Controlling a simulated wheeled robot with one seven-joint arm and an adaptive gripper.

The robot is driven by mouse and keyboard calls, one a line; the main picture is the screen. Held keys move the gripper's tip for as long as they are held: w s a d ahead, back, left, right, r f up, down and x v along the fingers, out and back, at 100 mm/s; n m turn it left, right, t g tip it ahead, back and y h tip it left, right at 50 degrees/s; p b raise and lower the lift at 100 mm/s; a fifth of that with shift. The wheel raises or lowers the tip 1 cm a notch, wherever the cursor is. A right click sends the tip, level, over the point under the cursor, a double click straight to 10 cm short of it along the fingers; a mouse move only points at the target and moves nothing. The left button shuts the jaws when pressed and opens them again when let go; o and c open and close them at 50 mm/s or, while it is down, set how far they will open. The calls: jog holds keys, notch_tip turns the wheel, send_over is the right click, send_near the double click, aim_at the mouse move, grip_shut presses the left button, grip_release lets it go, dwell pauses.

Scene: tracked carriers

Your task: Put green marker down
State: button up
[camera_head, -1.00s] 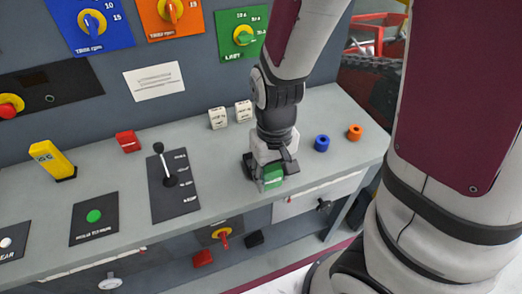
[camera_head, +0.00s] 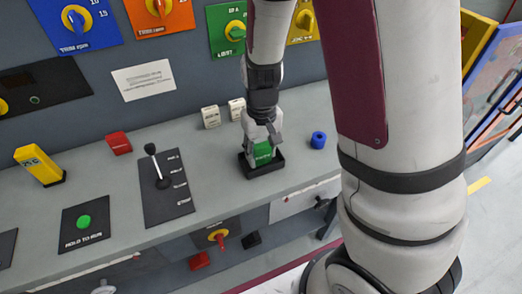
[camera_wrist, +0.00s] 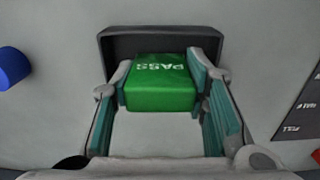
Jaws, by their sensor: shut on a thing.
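The green marker (camera_head: 264,153) is a small block with "PASS" on its top face. In the wrist view the green marker (camera_wrist: 161,84) sits between my two fingers. My gripper (camera_head: 262,142) is shut on it from above. A shallow black tray (camera_head: 249,171) shows around and under the block in the head view. In the wrist view the tray's dark wall (camera_wrist: 112,45) rises behind the block. Whether the block rests on the tray floor or hangs just above it cannot be told.
A blue knob-like cylinder (camera_head: 318,140) stands to the right on the grey bench. Two white blocks (camera_head: 211,117) are behind and to the left. A black lever (camera_head: 157,166), a red block (camera_head: 119,143) and a yellow device (camera_head: 40,166) are further left.

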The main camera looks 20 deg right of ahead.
aim_at(262, 145)
jog(key=o, duration=1.2)
jog(key=shift+f, duration=0.1)
jog(key=shift+o, duration=0.2)
notch_tip(262, 145, up, 12)
jog(key=shift+r+p, duration=0.2)
jog(key=shift+p, duration=0.5)
jog(key=s+r+t, duration=0.2)
jog(key=s+r, duration=0.4)
jog(key=s, duration=0.3)
jog(key=s+r+t, duration=0.2)
jog(key=s+r, duration=0.5)
jog(key=s, duration=0.2)
jog(key=shift+s+d, duration=0.15)
